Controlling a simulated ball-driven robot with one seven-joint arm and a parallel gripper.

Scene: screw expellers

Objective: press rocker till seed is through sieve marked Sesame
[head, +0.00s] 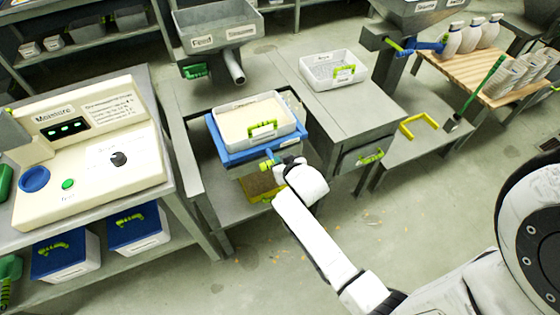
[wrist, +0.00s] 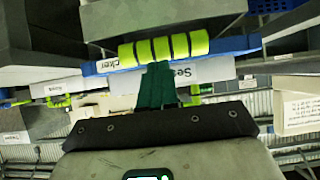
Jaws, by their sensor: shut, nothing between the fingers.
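A white sieve tray (head: 293,131) with a lime handle holds pale material and sits on a blue frame (head: 226,157) in the head view; its mark is too small to read. My gripper (head: 277,166) is at the frame's front edge. In the wrist view, a blue bar with a lime-and-black ribbed grip (wrist: 165,48) lies just beyond my gripper's dark green fingertips (wrist: 158,82). The fingers are shut and empty, close against the grip; contact is unclear. A yellow tray (head: 258,186) with brownish contents is below the frame.
A grey hopper (head: 218,22) marked "Feed Sesame" stands behind. A white mesh tray (head: 318,82) is on the bench to the right. A moisture tester (head: 80,150) stands on the left bench.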

